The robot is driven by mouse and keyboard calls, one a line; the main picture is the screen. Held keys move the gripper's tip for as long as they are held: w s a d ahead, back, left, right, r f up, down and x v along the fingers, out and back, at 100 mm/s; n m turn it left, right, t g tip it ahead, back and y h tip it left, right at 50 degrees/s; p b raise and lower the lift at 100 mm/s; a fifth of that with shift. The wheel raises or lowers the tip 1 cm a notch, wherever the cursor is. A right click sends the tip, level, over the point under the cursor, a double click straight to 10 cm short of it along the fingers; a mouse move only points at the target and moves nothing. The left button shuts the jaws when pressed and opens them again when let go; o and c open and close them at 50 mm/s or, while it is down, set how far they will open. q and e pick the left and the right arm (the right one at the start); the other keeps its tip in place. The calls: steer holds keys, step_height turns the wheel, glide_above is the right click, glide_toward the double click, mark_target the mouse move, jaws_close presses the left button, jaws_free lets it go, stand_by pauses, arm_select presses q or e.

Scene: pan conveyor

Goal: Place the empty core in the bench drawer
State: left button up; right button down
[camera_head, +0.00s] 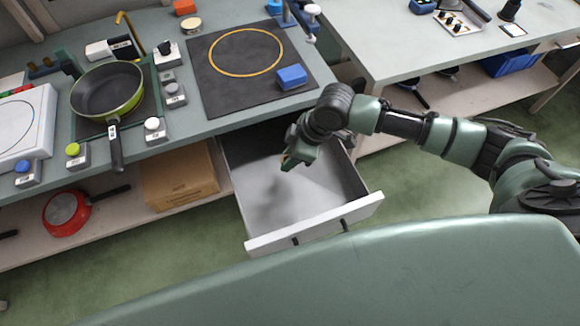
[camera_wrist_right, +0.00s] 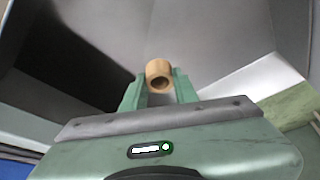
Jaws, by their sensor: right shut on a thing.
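The empty core (camera_wrist_right: 158,75) is a short tan cardboard tube with an open end. In the right wrist view it sits between the two green fingers of my right gripper (camera_wrist_right: 159,88), which is shut on it. In the head view my right gripper (camera_head: 289,161) hangs over the open bench drawer (camera_head: 325,190), and the core is largely hidden there. The drawer is pulled out, grey inside, with a white front panel. No other object shows in it. The core's height above the drawer floor is hard to tell. My left gripper is out of view.
The bench (camera_head: 205,120) above the drawer holds a green frying pan (camera_head: 105,90), several small button boxes and a dark mat (camera_head: 225,75) with a blue block (camera_head: 291,76). A cardboard box (camera_head: 180,177) and red pan (camera_head: 66,213) lie on the shelf left of the drawer.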

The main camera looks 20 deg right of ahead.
mark_target(289, 175)
steer(key=shift+f, duration=2.8)
steer(key=shift+f, duration=0.1)
steer(key=c, duration=1.1)
jaws_free()
steer(key=v, duration=1.2)
